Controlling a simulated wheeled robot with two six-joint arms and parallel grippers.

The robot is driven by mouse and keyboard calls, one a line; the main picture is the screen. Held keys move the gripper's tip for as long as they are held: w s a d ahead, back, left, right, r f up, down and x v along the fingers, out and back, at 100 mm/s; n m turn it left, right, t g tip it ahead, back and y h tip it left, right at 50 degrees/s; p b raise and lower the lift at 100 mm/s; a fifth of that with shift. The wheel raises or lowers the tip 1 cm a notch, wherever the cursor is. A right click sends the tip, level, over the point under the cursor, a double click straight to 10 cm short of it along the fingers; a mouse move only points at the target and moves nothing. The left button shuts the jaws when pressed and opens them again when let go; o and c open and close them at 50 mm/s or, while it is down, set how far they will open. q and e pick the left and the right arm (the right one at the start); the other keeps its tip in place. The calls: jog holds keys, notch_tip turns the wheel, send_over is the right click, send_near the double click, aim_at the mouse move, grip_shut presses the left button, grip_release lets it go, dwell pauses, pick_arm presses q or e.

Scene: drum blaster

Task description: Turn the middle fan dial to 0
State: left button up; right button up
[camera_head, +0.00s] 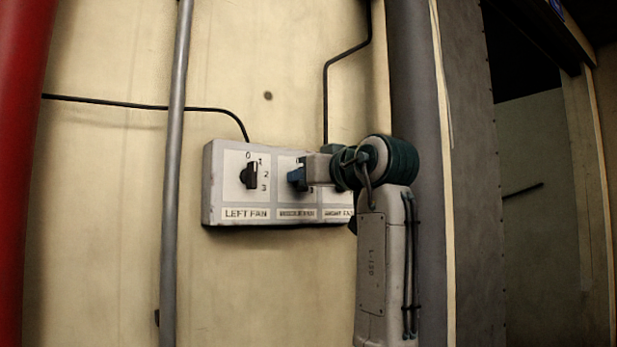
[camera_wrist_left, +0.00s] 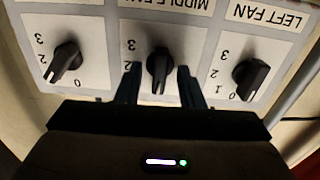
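The middle fan dial (camera_wrist_left: 160,66) is a black knob on a white panel, shown upside down in the left wrist view. Its white mark points toward the bottom of that view, which is the panel's top side. Its 2 and 3 show; its 0 is hidden there. My left gripper (camera_wrist_left: 158,84) is open, with one blue finger on each side of the knob and a gap visible on both sides. In the head view the left gripper (camera_head: 297,178) covers the middle dial. My right gripper is not in view.
The panel (camera_head: 212,190) is on a cream wall. The left fan dial (camera_head: 250,175) is beside the middle one; the right fan dial (camera_wrist_left: 67,60) is on the other side. A grey pipe (camera_head: 172,200) and a thick column (camera_head: 418,120) flank the panel.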

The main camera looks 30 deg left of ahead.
pick_arm(q)
jog(key=b+v, duration=0.5)
jog(key=v, duration=0.5)
jog(key=shift+s+d, duration=0.15)
jog(key=shift+d, duration=0.15)
jog(key=shift+f, duration=0.1)
